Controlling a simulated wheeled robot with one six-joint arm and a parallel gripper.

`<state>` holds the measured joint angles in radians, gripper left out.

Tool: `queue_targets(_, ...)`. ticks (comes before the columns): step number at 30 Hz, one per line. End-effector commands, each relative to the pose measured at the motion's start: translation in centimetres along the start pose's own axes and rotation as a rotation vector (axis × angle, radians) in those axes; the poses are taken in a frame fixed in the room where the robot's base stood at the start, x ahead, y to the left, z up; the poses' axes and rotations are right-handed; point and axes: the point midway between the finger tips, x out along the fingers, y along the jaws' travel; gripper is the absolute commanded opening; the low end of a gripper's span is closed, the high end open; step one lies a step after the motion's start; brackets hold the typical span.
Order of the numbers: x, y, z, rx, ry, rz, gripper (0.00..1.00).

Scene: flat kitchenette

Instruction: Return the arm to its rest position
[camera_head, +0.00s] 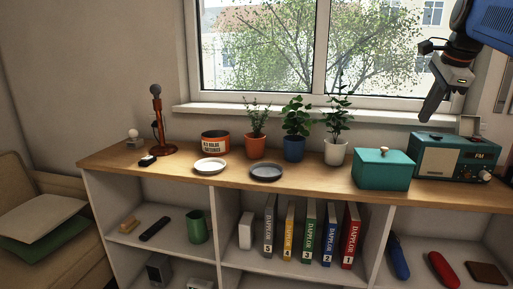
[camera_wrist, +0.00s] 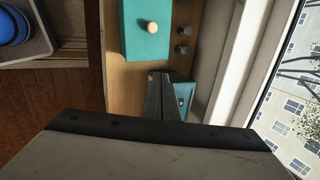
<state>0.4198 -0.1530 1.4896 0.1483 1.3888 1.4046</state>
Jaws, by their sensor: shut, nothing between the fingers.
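My gripper (camera_head: 430,112) hangs from my arm at the upper right of the head view, in front of the window and above the shelf top. Its fingers point down and are shut with nothing between them. In the wrist view the closed fingers (camera_wrist: 160,96) stand near the middle, over the shelf top. They are apart from the teal box (camera_head: 382,171) and the teal radio (camera_head: 455,157) in the head view. Most of my arm is outside the head view.
The wooden shelf top (camera_head: 325,175) carries potted plants, an orange tin (camera_head: 215,142), a white plate (camera_head: 210,166), a dark plate (camera_head: 266,172) and a microphone (camera_head: 156,110). The window sill (camera_head: 290,114) runs behind. Several binders stand below. The teal box (camera_wrist: 135,45) also shows in the wrist view.

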Motion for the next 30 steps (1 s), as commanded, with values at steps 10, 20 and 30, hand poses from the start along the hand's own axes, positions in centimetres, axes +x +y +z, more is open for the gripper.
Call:
queue_targets(10,4.7,13.8,6.2,-0.620,-0.013,0.014,0.00)
queue_targets(20,11.1,28.3,8.8,-1.225,-0.031,0.016,0.00)
queue_targets(30,17.5,40.5,8.8,-1.733,-0.045,0.004,0.00)
